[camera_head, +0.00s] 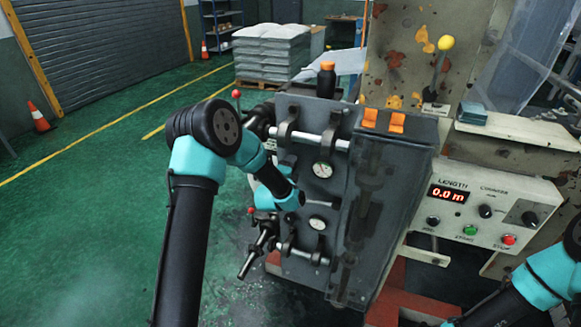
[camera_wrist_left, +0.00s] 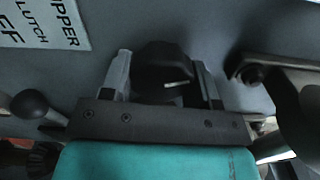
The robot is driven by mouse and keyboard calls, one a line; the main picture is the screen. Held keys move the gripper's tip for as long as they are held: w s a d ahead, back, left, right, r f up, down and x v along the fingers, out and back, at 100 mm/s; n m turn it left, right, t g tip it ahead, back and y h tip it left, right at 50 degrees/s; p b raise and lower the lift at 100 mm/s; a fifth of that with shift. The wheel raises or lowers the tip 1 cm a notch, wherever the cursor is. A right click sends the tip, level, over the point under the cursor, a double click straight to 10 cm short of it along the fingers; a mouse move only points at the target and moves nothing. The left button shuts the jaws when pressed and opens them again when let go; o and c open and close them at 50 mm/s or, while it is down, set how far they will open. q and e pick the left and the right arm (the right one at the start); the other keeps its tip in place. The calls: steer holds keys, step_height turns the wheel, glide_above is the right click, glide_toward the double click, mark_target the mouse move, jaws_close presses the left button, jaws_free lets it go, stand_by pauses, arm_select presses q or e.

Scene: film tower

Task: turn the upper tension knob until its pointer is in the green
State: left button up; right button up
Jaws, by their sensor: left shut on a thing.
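The upper tension knob (camera_wrist_left: 163,72) is black with a short white line on its face, seen in the left wrist view. My left gripper (camera_wrist_left: 162,82) is shut on it, with one finger on each side. In the head view my left forearm covers the knob and most of the gripper. An upper round gauge (camera_head: 322,170) with a pale face is on the dark machine panel, right of my left wrist. Its pointer and green zone are too small to read. A lower gauge (camera_head: 317,222) sits below it. My right gripper is out of view.
Horizontal metal rollers (camera_head: 310,139) stick out of the panel above the upper gauge. A black lever (camera_head: 254,252) stands out at lower left. A red-tipped lever (camera_head: 236,94) is at upper left. The control box (camera_head: 480,208) reads 0.0 m. Green floor is open at left.

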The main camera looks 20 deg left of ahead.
arm_select(q)
steer(key=shift+f+m, duration=0.15)
steer(key=shift+m, duration=1.45)
steer(key=o, duration=0.9)
steer(key=s, duration=1.7)
steer(key=shift+s+d, duration=0.25)
